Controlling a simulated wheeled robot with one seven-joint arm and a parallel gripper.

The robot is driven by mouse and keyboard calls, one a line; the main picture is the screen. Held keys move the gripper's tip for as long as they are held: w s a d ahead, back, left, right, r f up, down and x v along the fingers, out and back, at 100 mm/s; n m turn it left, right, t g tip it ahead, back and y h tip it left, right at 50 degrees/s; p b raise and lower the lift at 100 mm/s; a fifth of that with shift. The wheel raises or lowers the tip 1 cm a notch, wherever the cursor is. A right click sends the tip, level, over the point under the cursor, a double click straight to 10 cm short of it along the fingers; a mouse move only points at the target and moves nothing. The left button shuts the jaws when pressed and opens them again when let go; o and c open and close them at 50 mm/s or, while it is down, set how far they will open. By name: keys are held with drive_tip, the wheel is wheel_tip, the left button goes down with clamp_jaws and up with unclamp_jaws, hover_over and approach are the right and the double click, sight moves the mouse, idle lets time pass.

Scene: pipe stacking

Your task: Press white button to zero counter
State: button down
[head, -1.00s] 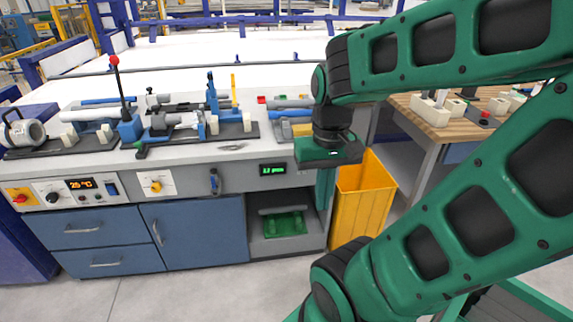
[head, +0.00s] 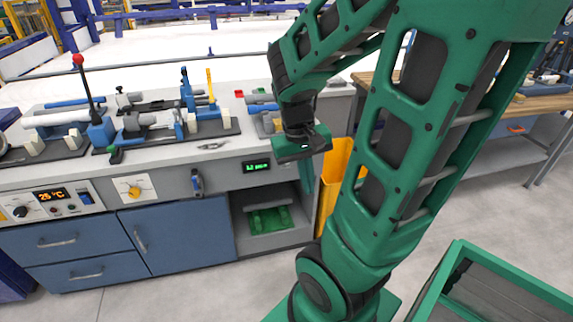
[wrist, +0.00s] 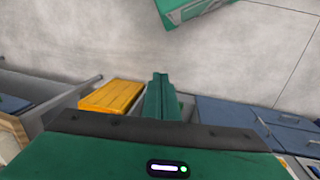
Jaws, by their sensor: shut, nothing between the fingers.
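The counter (head: 256,165) is a small dark display with green digits on the grey front panel of the workbench (head: 225,178); the digits are too small to read surely. I cannot make out a white button; the panel just right of the display is partly hidden by my gripper. My gripper (head: 306,188) points down in front of the bench, right of the display, with its green fingers together and empty. The closed fingers also show in the wrist view (wrist: 160,82), over the floor side of the bench. I cannot tell whether they touch the bench.
An open shelf with a green tray (head: 268,220) lies below the counter. Clamps and tools cover the bench top. A wooden table (head: 535,102) stands at right.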

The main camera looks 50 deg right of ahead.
drive_tip(key=w+d+f+n+g+h, duration=0.1)
drive_tip(key=w+d+f+n+h, duration=0.1)
drive_tip(key=w+d+f+h, duration=0.4)
drive_tip(key=w+d+f+n+g+h, duration=0.1)
drive_tip(key=w+d+f+n+h, duration=0.15)
drive_tip(key=d+f, duration=0.5)
drive_tip(key=w+d+f+n+t+h, duration=0.2)
drive_tip(key=w+f+n+t+h, duration=0.2)
drive_tip(key=w+f+n+t, duration=0.3)
drive_tip(key=w+f+n, duration=0.1)
drive_tip(key=w+n, duration=0.2)
drive_tip(key=n, duration=0.1)
drive_tip(key=shift+d+f+h, duration=0.15)
drive_tip(key=shift+f+h, duration=0.1)
drive_tip(key=shift+h, duration=0.1)
drive_tip(key=shift+w+d, duration=0.1)
drive_tip(key=shift+w, duration=0.05)
drive_tip(key=shift+w+d, duration=0.75)
drive_tip(key=shift+w, duration=0.45)
drive_tip(key=shift+w+d, duration=0.7)
drive_tip(key=shift+w, duration=0.5)
drive_tip(key=shift+w+d, duration=0.75)
drive_tip(key=shift+w, duration=0.45)
drive_tip(key=shift+w, duration=0.1)
drive_tip(key=shift+w+d, duration=0.25)
